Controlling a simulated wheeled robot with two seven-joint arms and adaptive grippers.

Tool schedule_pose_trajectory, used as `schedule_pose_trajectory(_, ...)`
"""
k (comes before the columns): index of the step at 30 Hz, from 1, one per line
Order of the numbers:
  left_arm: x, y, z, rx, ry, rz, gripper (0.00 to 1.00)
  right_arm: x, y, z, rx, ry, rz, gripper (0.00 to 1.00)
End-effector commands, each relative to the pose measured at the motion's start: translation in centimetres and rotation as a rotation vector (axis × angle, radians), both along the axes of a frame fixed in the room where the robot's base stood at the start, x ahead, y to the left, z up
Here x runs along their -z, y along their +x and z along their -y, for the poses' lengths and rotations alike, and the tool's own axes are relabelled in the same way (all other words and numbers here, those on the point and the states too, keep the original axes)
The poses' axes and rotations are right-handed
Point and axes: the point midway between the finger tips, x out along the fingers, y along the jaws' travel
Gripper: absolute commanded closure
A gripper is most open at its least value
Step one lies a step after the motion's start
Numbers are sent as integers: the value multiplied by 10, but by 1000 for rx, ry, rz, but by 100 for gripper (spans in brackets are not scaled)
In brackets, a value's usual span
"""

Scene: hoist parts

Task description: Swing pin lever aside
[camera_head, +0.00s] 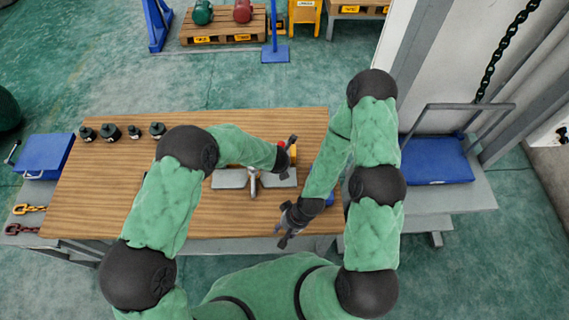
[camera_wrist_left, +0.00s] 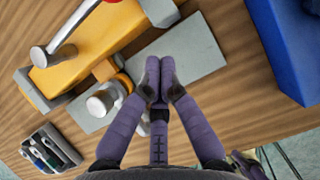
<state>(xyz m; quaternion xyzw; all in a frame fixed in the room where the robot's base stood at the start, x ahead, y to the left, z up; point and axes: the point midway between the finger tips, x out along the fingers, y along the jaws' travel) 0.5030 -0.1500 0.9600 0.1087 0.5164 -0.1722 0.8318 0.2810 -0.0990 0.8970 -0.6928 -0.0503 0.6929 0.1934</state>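A yellow fixture with grey plates (camera_head: 230,179) lies mid-table, partly hidden by my left arm. In the left wrist view its yellow body (camera_wrist_left: 95,42) carries a metal lever rod (camera_wrist_left: 72,25) with a rounded end. I cannot tell which piece is the pin lever. My left gripper (camera_wrist_left: 160,72) is shut over a grey plate (camera_wrist_left: 182,58), with nothing visible between its fingertips. It also shows in the head view (camera_head: 290,152). My right gripper (camera_head: 286,226) hangs near the table's front edge, away from the fixture; its opening is unclear.
Several dark weights (camera_head: 110,133) stand at the table's back left. A blue object (camera_wrist_left: 296,45) lies right of the fixture and a tool tray (camera_wrist_left: 50,150) lies at lower left in the left wrist view. Chains (camera_head: 28,209) lie left of the wooden table (camera_head: 95,195).

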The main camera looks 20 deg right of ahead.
Motion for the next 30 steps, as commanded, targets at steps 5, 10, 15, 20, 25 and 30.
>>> schedule_pose_trajectory(5,-28,-8,-3,1,-3,6,100,-4,2,0,1,-1,5,60)
schedule_pose_trajectory(10,-54,-20,-8,1,-3,6,100,-7,2,0,0,-1,4,60)
schedule_pose_trajectory(15,-76,-31,-13,1,-3,5,100,-10,2,0,0,-1,3,60)
schedule_pose_trajectory(20,-86,-36,-16,2,-2,4,100,-12,2,0,0,-1,4,60)
schedule_pose_trajectory(25,-88,-38,-17,1,-2,3,100,-12,2,0,0,-1,4,60)
schedule_pose_trajectory(30,-88,-38,-17,1,-2,3,100,-12,2,0,0,-1,3,60)
